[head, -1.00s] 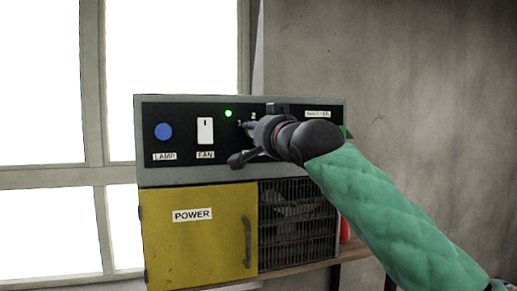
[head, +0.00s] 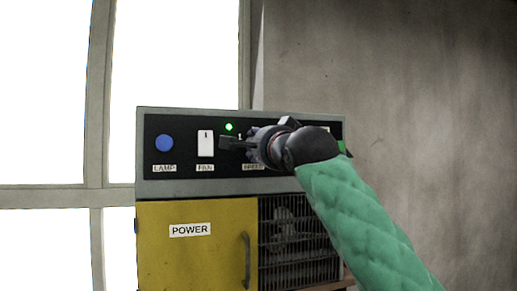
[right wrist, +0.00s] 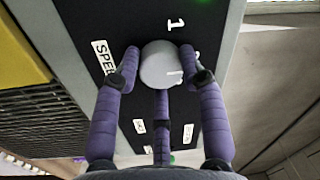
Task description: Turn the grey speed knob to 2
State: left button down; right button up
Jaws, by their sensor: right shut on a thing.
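The grey speed knob (right wrist: 158,66) is a round cap on the black control panel (head: 180,133). In the right wrist view it sits between the purple fingers of my right gripper (right wrist: 163,80), which close around it. A white mark shows on the knob's lower right edge. The numeral 1 (right wrist: 175,24) is printed beside the knob; another numeral is partly hidden by a finger. In the head view my right gripper (head: 260,146) covers the knob, above the SPEED label (head: 254,167). My left gripper is in neither view.
A blue LAMP button (head: 164,142) and white FAN switch (head: 205,143) lie left of the knob. A green light (head: 229,127) glows above. Below are a yellow POWER door (head: 190,258) with a handle and a dark grille (head: 300,240). A wall is at right.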

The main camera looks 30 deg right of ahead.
jog(key=shift+w+f, duration=0.1)
jog(key=shift+f, duration=0.05)
jog(key=o, duration=1.1)
jog(key=shift+o, duration=0.2)
jog(key=shift+w, duration=0.1)
jog(key=shift+s, duration=0.25)
jog(key=r+v, duration=0.1)
jog(key=v, duration=1)
jog(key=shift+s+a+f, duration=0.15)
jog(key=shift+s+f, duration=0.1)
jog(key=shift+f, duration=0.25)
